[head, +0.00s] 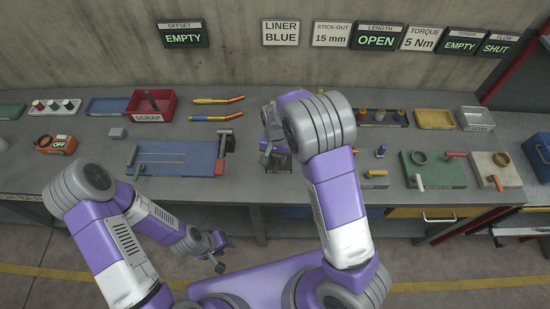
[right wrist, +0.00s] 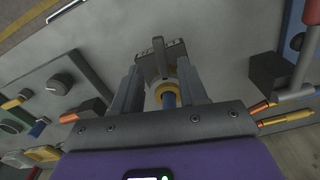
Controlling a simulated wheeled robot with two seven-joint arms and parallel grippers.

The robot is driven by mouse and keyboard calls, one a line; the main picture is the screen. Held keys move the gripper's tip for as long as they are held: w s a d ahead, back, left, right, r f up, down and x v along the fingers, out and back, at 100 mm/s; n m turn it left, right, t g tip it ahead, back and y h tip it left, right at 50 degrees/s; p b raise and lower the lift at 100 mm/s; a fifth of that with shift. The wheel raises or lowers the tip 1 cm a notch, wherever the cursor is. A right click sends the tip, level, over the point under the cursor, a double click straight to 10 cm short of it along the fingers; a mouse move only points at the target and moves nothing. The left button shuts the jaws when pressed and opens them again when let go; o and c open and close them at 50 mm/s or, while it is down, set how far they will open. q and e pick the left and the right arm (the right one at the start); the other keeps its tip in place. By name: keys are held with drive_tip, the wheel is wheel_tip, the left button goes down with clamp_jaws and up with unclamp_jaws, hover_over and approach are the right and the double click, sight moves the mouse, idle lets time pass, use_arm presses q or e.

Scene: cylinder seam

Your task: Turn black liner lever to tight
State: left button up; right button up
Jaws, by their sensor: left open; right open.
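My right gripper (head: 268,152) reaches down over a small dark fixture (head: 281,164) near the middle of the bench, and the arm hides part of it. In the right wrist view the open fingers (right wrist: 161,82) stand on either side of a dark upright lever (right wrist: 158,52) on that block. A yellow ring (right wrist: 166,88) around a blue rod (right wrist: 170,100) shows between the fingers. I cannot tell whether the fingers touch the lever, nor read its marks. My left gripper (head: 218,260) is open and empty, low in front of the bench.
The LINER sign (head: 281,32) reads BLUE. A blue board (head: 175,158) lies left of the fixture. A green box (head: 445,172) with levers stands to the right. The grey bench front (head: 280,188) is mostly clear.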

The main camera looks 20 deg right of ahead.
sight(276, 166)
wheel_tip(276, 166, down, 4)
drive_tip(key=shift+w+f, duration=0.1)
drive_tip(key=shift+f, duration=0.05)
clamp_jaws()
idle(0.3)
